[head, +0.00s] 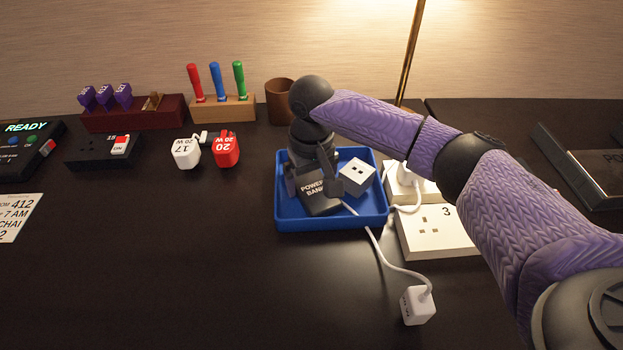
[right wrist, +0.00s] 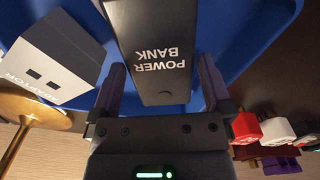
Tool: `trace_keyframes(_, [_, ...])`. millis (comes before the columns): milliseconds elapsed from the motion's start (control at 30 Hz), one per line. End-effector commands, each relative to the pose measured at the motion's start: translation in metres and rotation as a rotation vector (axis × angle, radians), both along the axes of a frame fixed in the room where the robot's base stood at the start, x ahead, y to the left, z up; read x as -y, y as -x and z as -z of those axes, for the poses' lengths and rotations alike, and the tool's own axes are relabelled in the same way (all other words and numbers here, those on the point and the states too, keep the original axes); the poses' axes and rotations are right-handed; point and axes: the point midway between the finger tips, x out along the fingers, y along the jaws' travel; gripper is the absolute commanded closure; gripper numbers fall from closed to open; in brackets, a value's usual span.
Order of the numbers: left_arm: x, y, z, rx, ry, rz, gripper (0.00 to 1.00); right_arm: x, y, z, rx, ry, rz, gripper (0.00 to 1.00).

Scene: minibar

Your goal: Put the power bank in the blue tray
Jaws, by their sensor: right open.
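The black power bank (head: 318,204) is in the left part of the blue tray (head: 340,224). It also shows in the right wrist view (right wrist: 152,40). My right gripper (head: 312,174) is over the tray, open, with its fingers on either side of the power bank's near end in the wrist view (right wrist: 162,76). Whether a finger touches it, I cannot tell. A dark grey and white adaptor (head: 355,177) lies beside it in the tray and shows in the wrist view (right wrist: 52,66). My left gripper is not in view.
White and red plugs (head: 186,153) lie to the left. A brown cup (head: 280,102) and brass lamp pole (head: 411,50) stand behind.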

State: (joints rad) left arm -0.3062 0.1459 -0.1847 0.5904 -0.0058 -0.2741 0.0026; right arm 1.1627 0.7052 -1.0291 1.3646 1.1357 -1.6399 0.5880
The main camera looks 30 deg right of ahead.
Motion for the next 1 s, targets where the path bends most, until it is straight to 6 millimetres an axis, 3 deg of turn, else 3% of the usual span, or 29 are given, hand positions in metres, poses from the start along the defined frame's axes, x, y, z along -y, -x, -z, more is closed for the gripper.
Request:
trace_keyframes(33, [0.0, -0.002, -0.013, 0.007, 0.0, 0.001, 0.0, 0.0, -0.001, -0.02, 0.007, -0.002, 0.0, 0.0])
trace_keyframes(200, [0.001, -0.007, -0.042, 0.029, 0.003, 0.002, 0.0, 0.0, -0.001, -0.073, 0.009, -0.002, 0.001, 0.0])
trace_keyframes(400, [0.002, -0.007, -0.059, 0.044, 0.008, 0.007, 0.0, -0.001, -0.001, -0.109, 0.005, -0.003, 0.001, 0.0])
trace_keyframes(1000, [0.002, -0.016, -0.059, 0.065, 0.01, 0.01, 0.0, 0.0, -0.001, -0.113, 0.002, -0.002, 0.001, 0.0])
